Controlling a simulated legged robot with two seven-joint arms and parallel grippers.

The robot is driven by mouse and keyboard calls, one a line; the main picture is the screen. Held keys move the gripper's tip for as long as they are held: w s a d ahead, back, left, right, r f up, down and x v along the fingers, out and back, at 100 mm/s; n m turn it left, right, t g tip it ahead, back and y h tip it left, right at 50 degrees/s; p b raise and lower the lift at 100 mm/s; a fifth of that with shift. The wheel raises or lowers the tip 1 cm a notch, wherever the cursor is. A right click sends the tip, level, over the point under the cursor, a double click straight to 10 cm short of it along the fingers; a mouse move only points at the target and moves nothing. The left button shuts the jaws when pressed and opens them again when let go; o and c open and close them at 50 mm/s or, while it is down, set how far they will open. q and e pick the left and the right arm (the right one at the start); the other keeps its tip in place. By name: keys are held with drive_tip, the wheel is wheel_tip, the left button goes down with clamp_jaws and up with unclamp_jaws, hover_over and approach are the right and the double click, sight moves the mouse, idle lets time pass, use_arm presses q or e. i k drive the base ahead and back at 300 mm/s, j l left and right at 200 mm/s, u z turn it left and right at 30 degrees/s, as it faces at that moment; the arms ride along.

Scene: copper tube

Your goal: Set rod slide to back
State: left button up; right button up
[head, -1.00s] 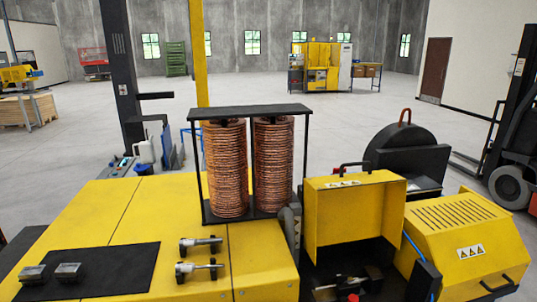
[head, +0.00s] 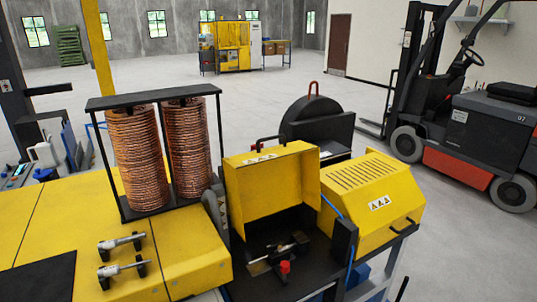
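In the head view, a small metal slide mechanism (head: 277,252) lies in the dark bay in front of the open yellow cover (head: 268,198). A bar lies across it, and a red knob (head: 285,267) stands at its front. I cannot tell which part is the rod slide or its exact position. Two metal rods with black clamps, one farther back (head: 122,242) and one nearer (head: 124,269), lie on the yellow machine top (head: 190,262). Neither of my grippers is in view.
Two copper coils (head: 138,155) stand in a black rack (head: 150,98) on the left. A slotted yellow housing (head: 372,195) with a handle sits right of the bay. A black round guard (head: 312,125) stands behind. A forklift (head: 480,130) is parked at the right on open floor.

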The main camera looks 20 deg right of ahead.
sight(282, 258)
drive_tip(key=i+l+u, duration=0.25)
drive_tip(key=l, duration=0.15)
drive_tip(key=l+u, duration=0.25)
drive_tip(key=l, duration=0.15)
drive_tip(key=i+l+u, duration=0.1)
drive_tip(key=l+u, duration=0.15)
drive_tip(key=l, duration=0.15)
